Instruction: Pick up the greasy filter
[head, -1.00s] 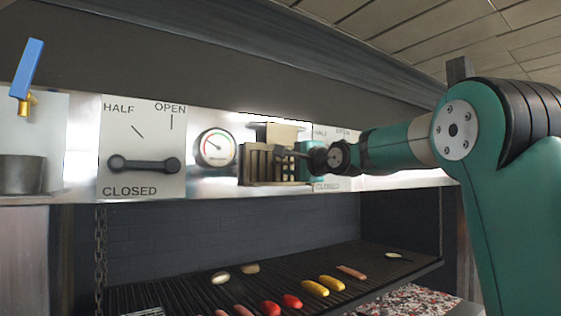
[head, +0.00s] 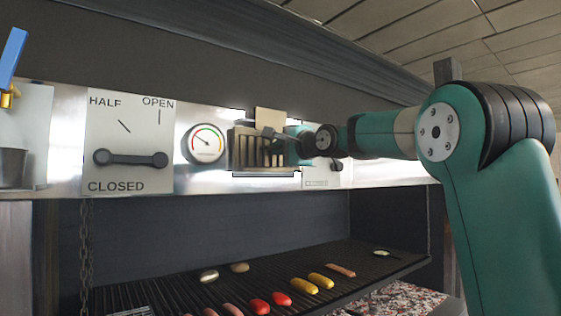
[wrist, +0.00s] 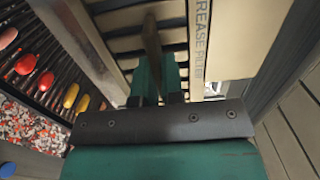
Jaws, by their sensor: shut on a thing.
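The greasy filter (head: 243,147) is a tan, slatted metal panel in front of the bright-edged opening in the steel hood face, right of the gauge. A plain tan plate (head: 269,121) stands at its top. My gripper (head: 277,136) is at its right side, shut on its handle. In the wrist view, my gripper's teal fingers (wrist: 157,82) close around the dark handle bar (wrist: 152,42), with the slats behind it. The tan label strip (wrist: 201,35) there reads partly "REASE FILTER". The opening's lower edge (head: 265,175) shows beneath the filter. Whether the filter still touches the opening is unclear.
A damper plate with a dark lever (head: 131,158) at CLOSED and a round gauge (head: 206,143) are left of the filter. A second plate (head: 316,181) is partly hidden by my arm. Below, the grill grate (head: 221,289) holds several foods. A blue-handled tap (head: 13,57) is far left.

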